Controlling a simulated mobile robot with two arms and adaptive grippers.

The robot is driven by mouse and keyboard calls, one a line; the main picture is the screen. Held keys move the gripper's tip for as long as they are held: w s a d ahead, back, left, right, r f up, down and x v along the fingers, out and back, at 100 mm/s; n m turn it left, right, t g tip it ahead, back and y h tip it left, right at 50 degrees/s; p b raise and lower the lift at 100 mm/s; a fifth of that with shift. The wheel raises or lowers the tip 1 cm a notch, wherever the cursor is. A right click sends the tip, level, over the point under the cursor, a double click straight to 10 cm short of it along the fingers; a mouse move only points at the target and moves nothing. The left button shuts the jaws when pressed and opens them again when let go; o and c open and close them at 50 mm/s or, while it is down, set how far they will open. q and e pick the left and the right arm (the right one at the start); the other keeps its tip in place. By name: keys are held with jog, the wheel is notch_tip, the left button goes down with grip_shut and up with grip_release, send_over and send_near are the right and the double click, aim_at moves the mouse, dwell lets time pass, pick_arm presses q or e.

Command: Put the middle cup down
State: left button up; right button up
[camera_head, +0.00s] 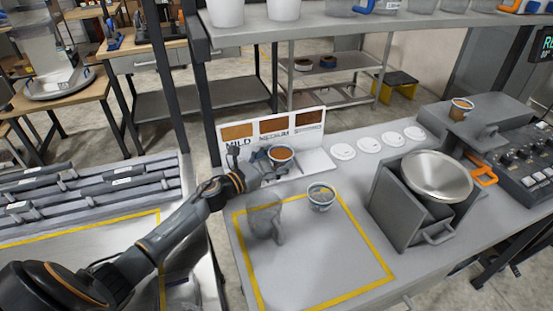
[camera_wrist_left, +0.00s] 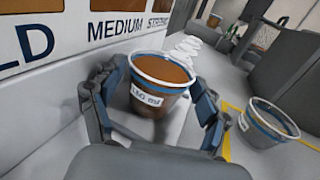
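A clear cup of brown liquid with a blue band and a "150 ml" label (camera_head: 281,154) stands upright at the white board (camera_head: 235,165), by its middle "MEDIUM" swatch. It also shows in the left wrist view (camera_wrist_left: 160,82). My left gripper (camera_head: 268,163) is around this cup, one finger on each side. In the wrist view, gaps show between the fingers (camera_wrist_left: 160,105) and the cup wall. The cup's base is partly hidden. My right gripper is not in view.
A translucent grey jug (camera_head: 265,224) stands on the mat, left of the second cup. Several white discs (camera_head: 369,145) lie right of the board. A grey dispenser with a metal bowl (camera_head: 437,176) stands right. A third cup (camera_head: 460,108) sits on the machine behind it.

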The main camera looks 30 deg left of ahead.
pick_arm(q)
jog(key=shift+r, duration=0.25)
jog(key=b+v, duration=0.1)
jog(key=v, duration=0.4)
jog(key=b+v, duration=0.1)
jog(key=v, duration=0.4)
jog(key=shift+s+f, duration=0.2)
jog(key=shift+s, duration=0.1)
jog(key=shift+b+v, duration=0.3)
jog(key=shift+v, duration=0.45)
jog(key=shift+r, duration=0.25)
